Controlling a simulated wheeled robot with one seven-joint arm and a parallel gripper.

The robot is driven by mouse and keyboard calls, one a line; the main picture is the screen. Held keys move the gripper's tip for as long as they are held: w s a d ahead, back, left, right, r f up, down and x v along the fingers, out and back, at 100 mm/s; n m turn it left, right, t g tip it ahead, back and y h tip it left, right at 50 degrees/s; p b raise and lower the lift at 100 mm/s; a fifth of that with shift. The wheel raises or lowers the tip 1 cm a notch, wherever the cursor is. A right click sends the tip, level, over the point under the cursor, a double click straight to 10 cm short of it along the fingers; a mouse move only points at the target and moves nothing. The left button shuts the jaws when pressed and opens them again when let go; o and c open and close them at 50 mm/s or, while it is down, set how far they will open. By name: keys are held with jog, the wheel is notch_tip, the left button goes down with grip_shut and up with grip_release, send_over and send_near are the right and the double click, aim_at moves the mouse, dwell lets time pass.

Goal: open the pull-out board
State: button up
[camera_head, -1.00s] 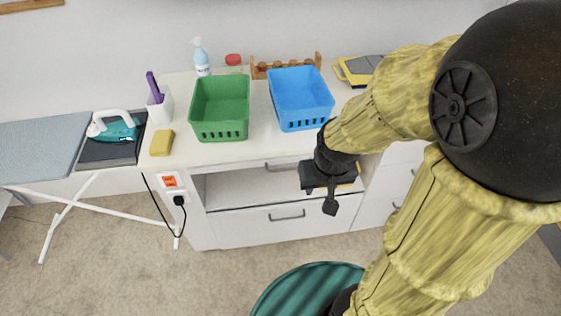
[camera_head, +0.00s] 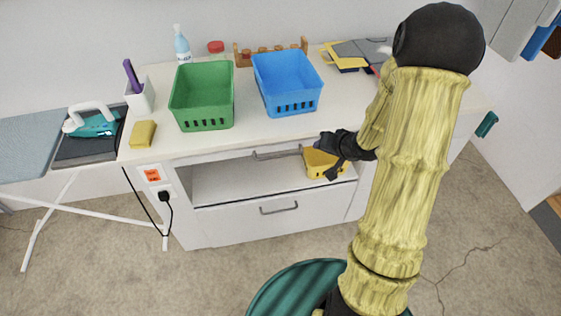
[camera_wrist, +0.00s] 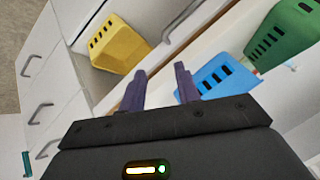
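The pull-out board's white front (camera_head: 232,165) is a narrow strip under the worktop edge, with a grey bar handle (camera_head: 277,154). It looks closed, flush with the cabinet. The handle also shows in the wrist view (camera_wrist: 181,20), beyond the fingertips. My gripper (camera_head: 322,152) is just right of the handle in the head view, in front of the cabinet. In the wrist view its two dark fingers (camera_wrist: 161,72) stand apart with nothing between them. The head view does not show clearly whether a finger touches the handle.
Below the board is an open shelf with a yellow basket (camera_head: 318,165), then a drawer (camera_head: 279,208). On the worktop (camera_head: 240,128) are a green basket (camera_head: 203,97), a blue basket (camera_head: 288,84) and a sponge (camera_head: 143,134). An iron (camera_head: 94,122) is at left.

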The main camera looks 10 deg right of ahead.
aim_at(282, 156)
jog(key=s+f+m+t+y+b, duration=0.3)
jog(key=f+m+y+b, duration=0.1)
jog(key=f+y, duration=0.4)
jog(key=shift+s+d+f+m+y, duration=0.15)
jog(key=shift+s+d+m+y, duration=0.15)
jog(key=shift+m+y, duration=0.55)
jog(key=x, duration=1.7)
jog(key=shift+w+f, duration=0.2)
jog(key=shift+w, duration=0.05)
grip_shut()
